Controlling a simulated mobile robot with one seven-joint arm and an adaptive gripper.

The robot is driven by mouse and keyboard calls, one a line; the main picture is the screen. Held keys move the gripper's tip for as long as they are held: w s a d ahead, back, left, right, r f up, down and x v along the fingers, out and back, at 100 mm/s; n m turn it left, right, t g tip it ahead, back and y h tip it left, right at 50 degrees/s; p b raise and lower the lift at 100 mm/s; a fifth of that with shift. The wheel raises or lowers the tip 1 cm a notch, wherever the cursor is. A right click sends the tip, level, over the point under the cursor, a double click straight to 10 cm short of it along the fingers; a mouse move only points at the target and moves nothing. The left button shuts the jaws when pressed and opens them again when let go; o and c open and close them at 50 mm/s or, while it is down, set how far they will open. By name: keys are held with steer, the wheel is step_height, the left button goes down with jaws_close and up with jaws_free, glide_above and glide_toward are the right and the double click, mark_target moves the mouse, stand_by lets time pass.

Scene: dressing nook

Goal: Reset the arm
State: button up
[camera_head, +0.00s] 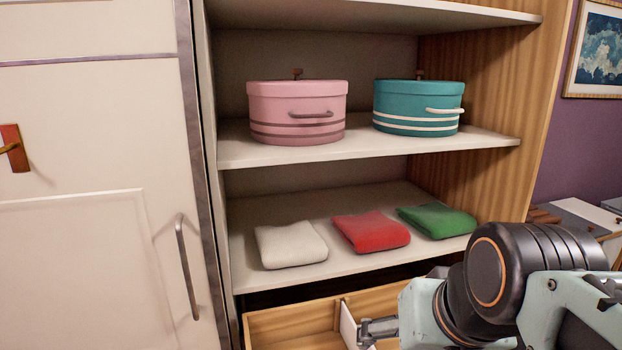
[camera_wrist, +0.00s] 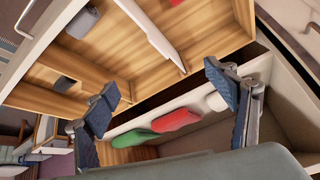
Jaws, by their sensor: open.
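My gripper (camera_wrist: 160,80) shows in the wrist view with its two blue-padded fingers spread wide and nothing between them. In the head view, my gripper (camera_head: 376,330) is at the bottom, low in front of the shelves and over the open wooden drawer (camera_head: 285,325). My dark wrist joint and pale arm fill the lower right there and hide part of the drawer. The drawer also shows in the wrist view (camera_wrist: 205,35), with a white divider (camera_wrist: 150,32) inside.
Folded white (camera_head: 290,245), red (camera_head: 371,231) and green (camera_head: 437,219) cloths lie on the lower shelf. A pink round box (camera_head: 297,108) and a teal round box (camera_head: 418,102) stand above. A closed white door (camera_head: 85,250) is at left.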

step_height(320, 180, up, 16)
steer(key=s+n+p, duration=0.1)
steer(key=s+p, duration=0.1)
steer(key=p, duration=1.6)
steer(key=shift+s+g, duration=0.3)
steer(key=shift+g, duration=0.1)
steer(key=shift+a, duration=0.1)
